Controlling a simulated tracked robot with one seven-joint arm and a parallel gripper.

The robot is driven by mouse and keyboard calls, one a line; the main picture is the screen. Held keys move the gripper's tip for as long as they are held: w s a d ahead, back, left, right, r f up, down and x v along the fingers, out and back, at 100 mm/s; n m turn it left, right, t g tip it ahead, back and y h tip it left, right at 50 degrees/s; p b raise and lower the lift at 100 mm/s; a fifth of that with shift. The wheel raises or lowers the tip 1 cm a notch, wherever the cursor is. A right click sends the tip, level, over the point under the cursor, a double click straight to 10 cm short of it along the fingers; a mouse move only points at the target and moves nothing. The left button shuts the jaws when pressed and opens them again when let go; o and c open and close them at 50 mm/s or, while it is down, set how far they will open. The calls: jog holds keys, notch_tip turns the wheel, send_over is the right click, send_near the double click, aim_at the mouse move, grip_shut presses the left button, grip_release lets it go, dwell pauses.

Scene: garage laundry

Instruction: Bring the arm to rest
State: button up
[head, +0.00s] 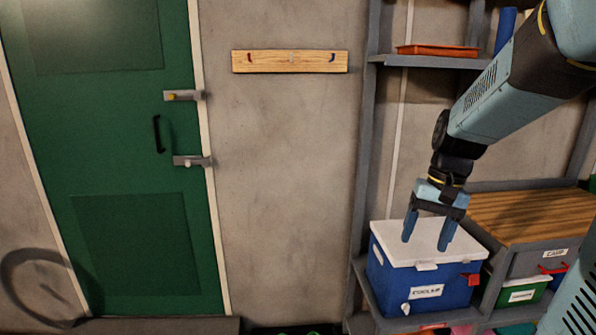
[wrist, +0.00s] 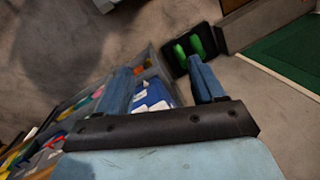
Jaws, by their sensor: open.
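My gripper (head: 427,236) hangs at the end of my blue arm on the right of the head view, fingers pointing down. It is open, and nothing shows between its fingers. In the head view it overlaps the white lid of the blue cooler (head: 420,284); I cannot tell how far above or in front of the lid it is. In the wrist view the two blue fingers (wrist: 162,82) are spread apart, with part of the blue cooler (wrist: 152,96) seen beyond them.
A grey shelf unit (head: 366,150) with a wooden worktop (head: 530,212) stands at the right. A green door (head: 110,180) is at the left. A wooden hook rail (head: 290,62) hangs on the wall. A dark tray with green items (wrist: 190,46) lies on the floor.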

jog(key=s+a+r+n+t+h, duration=0.2)
jog(key=s+r+t, duration=0.4)
jog(key=s, duration=0.4)
jog(key=shift+a+r+n, duration=0.2)
jog(key=shift+r+n, duration=0.2)
jog(key=shift+r, duration=0.25)
dwell(0.4)
